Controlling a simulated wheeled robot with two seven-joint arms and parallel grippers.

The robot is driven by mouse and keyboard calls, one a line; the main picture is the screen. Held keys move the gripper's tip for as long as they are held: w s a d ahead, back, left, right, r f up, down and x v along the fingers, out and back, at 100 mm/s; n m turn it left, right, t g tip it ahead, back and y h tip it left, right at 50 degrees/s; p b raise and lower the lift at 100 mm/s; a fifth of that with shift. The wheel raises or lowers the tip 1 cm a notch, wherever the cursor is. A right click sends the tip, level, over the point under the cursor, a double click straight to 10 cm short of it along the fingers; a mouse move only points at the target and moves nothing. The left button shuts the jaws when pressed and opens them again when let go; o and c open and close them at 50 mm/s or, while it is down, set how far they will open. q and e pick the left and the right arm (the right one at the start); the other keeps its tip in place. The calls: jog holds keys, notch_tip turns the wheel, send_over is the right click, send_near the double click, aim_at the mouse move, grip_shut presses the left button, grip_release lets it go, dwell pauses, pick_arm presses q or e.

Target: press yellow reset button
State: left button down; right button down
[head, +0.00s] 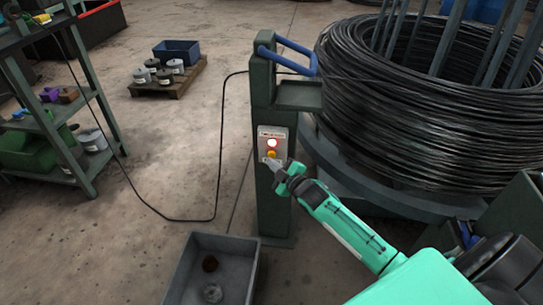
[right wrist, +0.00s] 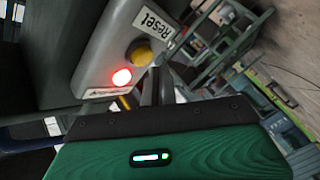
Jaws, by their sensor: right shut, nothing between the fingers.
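A grey control box (head: 265,133) is fixed to the dark green post (head: 273,205). On it a red lamp (head: 272,142) glows, with the yellow reset button (head: 271,154) just below. In the right wrist view the yellow button (right wrist: 139,53) sits between the "Reset" label (right wrist: 154,22) and the lit red lamp (right wrist: 122,77). My right gripper (head: 270,163) is shut and empty, its tips just below the button in the head view. The fingers (right wrist: 156,84) also show close beside the button in the right wrist view; I cannot tell whether they touch it. My left gripper is not in view.
A large coil of black cable (head: 400,115) stands right of the post. A blue handle (head: 285,58) tops the post. A grey bin (head: 228,244) lies on the floor at front. Shelving (head: 85,90) stands at left. Open floor lies between shelving and post.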

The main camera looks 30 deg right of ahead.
jog(key=shift+w+d, duration=0.1)
jog(key=shift+w, duration=0.05)
jog(key=shift+w+d, duration=0.15)
jog(key=shift+w, duration=0.05)
jog(key=shift+w+d, duration=0.3)
jog(key=shift+w, duration=0.1)
dwell(0.8)
jog(key=shift+s+a+p, duration=0.55)
jog(key=shift+s+p, duration=0.2)
jog(key=s+a+p, duration=0.1)
jog(key=s, duration=0.1)
jog(key=s+a+p, duration=0.2)
dwell(0.5)
